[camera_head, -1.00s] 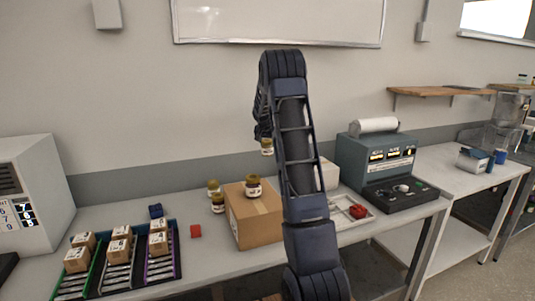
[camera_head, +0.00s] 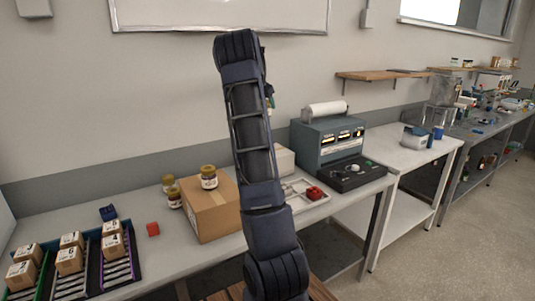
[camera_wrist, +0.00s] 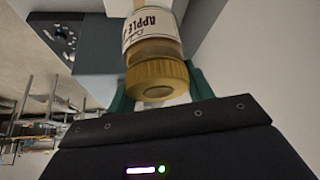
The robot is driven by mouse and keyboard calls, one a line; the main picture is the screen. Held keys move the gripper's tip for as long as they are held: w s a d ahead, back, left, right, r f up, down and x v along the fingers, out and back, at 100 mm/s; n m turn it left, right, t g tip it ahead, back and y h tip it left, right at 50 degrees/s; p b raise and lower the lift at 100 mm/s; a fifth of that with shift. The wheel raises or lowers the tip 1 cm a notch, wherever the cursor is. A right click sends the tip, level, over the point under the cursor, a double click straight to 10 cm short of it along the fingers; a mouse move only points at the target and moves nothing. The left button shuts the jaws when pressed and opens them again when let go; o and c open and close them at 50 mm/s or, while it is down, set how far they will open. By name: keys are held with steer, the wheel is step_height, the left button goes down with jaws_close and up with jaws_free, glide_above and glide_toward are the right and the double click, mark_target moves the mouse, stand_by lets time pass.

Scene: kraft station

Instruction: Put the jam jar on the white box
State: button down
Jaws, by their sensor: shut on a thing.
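In the wrist view my gripper (camera_wrist: 160,88) is shut on a jar (camera_wrist: 152,32) with a mustard-yellow lid and a white label that reads "APPLE". The jar sits between the green fingers with its lid toward the camera. In the head view my arm hides the held jar and most of the gripper. The white box (camera_head: 284,159) stands on the bench, right of the cardboard box (camera_head: 212,217), partly hidden behind my arm. Another jar (camera_head: 209,178) stands on the cardboard box.
Two more jars (camera_head: 170,190) stand left of the cardboard box. A white tray (camera_head: 318,200) with a red thing and a teal label machine (camera_head: 325,140) lie right of the white box. Racks of small cartons (camera_head: 70,260) and a red block (camera_head: 153,229) are at left.

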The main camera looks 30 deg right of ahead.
steer(key=shift+s+d+r, duration=0.3)
steer(key=shift+d+r, duration=0.05)
steer(key=shift+d, duration=0.05)
steer(key=shift+s+d+f, duration=0.1)
steer(key=shift+f, duration=0.1)
step_height(320, 180, down, 19)
steer(key=shift+f, duration=0.2)
steer(key=shift+f, duration=0.1)
steer(key=c, duration=0.6)
jaws_free()
